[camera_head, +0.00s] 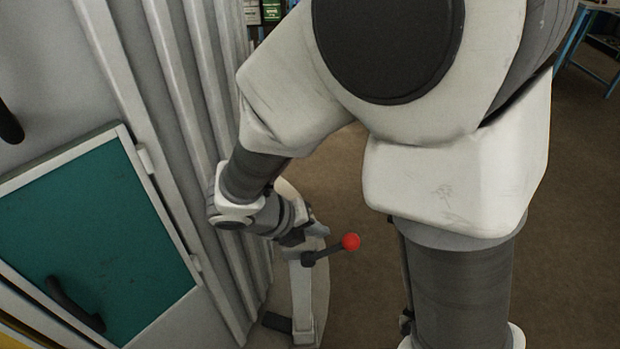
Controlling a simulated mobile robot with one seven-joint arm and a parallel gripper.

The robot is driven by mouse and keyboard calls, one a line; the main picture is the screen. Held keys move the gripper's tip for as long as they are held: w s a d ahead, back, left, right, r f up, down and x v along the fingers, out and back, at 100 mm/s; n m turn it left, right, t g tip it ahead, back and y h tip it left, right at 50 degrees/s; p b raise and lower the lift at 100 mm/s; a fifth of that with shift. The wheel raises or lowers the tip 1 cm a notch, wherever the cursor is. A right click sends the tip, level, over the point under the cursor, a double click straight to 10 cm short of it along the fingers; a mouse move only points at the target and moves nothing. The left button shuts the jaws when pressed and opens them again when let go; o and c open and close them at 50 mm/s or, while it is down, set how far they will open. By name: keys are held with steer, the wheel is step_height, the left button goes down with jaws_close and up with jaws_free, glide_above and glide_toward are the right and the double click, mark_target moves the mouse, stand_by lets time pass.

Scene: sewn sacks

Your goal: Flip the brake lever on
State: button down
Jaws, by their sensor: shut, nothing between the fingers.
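The brake lever (330,251) is a dark rod with a red ball knob (351,241) at its right end. It sticks out to the right and slightly upward from the top of a pale upright post (303,300). My gripper (318,232) is shut and empty, just above and left of the lever's pivot. The gripper is small in view and partly hidden by my wrist; I cannot tell whether it touches the lever.
A grey ribbed cabinet wall stands on the left, with a teal door (95,235) and a dark handle (75,304). A dark pedal-like piece (276,322) sits low beside the post. Brown floor (350,310) lies open right of the post. A blue-framed table (592,40) stands far right.

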mark_target(347, 240)
steer(key=b+x, duration=0.3)
steer(key=x, duration=0.7)
steer(key=shift+s, duration=0.1)
